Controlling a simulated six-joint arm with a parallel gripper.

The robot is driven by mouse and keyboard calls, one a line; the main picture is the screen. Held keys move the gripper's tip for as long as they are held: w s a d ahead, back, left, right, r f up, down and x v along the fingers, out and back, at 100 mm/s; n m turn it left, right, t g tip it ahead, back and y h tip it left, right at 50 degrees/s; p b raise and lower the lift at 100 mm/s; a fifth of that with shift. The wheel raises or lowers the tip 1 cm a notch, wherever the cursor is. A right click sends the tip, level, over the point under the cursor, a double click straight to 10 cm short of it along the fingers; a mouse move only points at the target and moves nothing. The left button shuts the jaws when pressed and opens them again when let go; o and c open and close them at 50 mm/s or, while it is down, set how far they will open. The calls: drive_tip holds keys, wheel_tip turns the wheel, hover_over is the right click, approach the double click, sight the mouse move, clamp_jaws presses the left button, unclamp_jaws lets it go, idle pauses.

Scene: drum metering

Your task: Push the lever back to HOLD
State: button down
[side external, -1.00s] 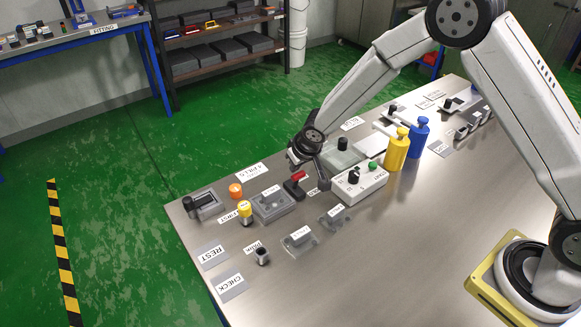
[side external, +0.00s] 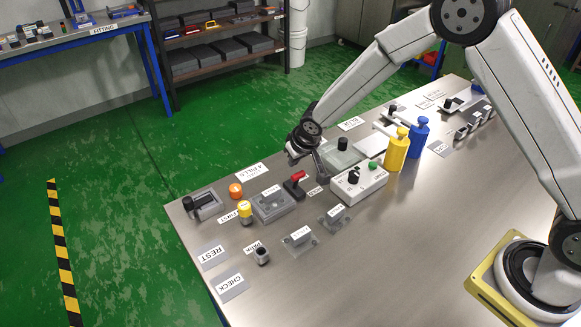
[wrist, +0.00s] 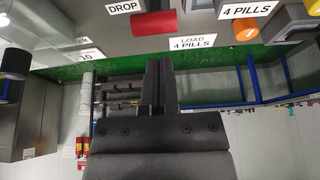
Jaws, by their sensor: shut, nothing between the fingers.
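The lever has a red cylindrical handle (side external: 298,175) on a dark base (side external: 292,189), right of the grey box in the side view. In the wrist view the red handle (wrist: 154,24) is at top centre, close to the DROP label (wrist: 110,7) and above the LOAD 4 PILLS label (wrist: 192,42). My gripper (side external: 319,171) is shut and empty, just right of the lever in the side view, with a gap showing between them. Its closed fingers also show in the wrist view (wrist: 158,66). I cannot read a HOLD label or tell the lever's exact setting.
A white control box (side external: 360,183) with black and green knobs stands close on the right of my gripper. The grey box (side external: 271,205) and an orange button (side external: 236,190) are left of the lever. Yellow (side external: 397,153) and blue (side external: 418,138) bottles stand further right.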

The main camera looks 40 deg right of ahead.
drive_tip(key=v, duration=0.9)
drive_tip(key=shift+s, duration=0.3)
idle(0.5)
drive_tip(key=shift+r, duration=0.15)
drive_tip(key=s+d+g, duration=0.1)
drive_tip(key=s+d, duration=0.3)
drive_tip(key=s, duration=0.6)
drive_tip(key=s+d+g, duration=0.1)
drive_tip(key=s+d, duration=0.3)
drive_tip(key=s, duration=0.7)
drive_tip(key=w+a+r+g, duration=0.1)
drive_tip(key=w+a, duration=0.3)
drive_tip(key=w, duration=0.9)
drive_tip(key=w+a+r+g, duration=0.1)
drive_tip(key=w+a, duration=0.3)
drive_tip(key=w, duration=0.9)
drive_tip(key=shift+w+r, duration=0.4)
drive_tip(key=shift+r, duration=0.45)
drive_tip(key=shift+f, duration=0.1)
